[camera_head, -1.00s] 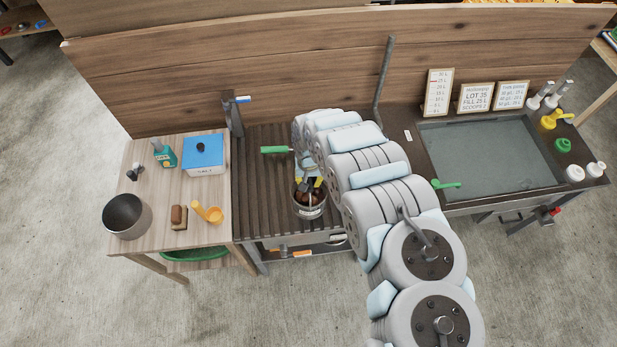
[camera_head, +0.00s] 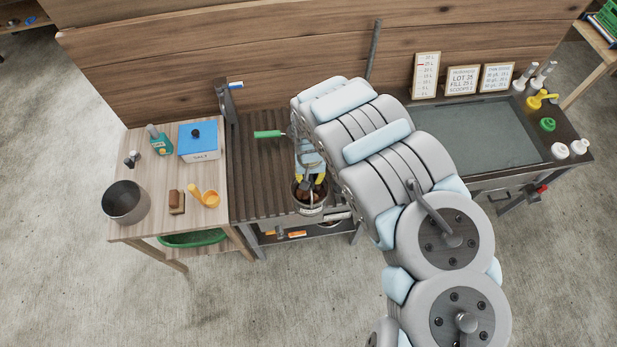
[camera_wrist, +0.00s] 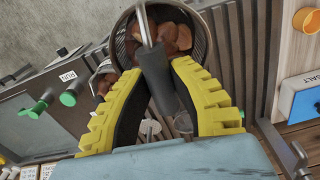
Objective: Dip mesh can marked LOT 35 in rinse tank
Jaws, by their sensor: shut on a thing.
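The mesh can (camera_head: 311,210) is round and dark, with brown chestnuts in it and a light label on its front that I cannot read. It also shows in the wrist view (camera_wrist: 204,42). My gripper (camera_head: 313,181) is above the can. In the wrist view its yellow and black fingers (camera_wrist: 160,85) are shut on the can's dark upright handle. The can shows near the front edge of the slatted bench and looks raised; the gap below it is hidden. The rinse tank (camera_head: 480,135) is the wide grey basin at the right, partly behind my arm.
A green handle (camera_head: 268,134) lies behind the can. Signs (camera_head: 463,81) and bottles (camera_head: 561,151) stand around the tank.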

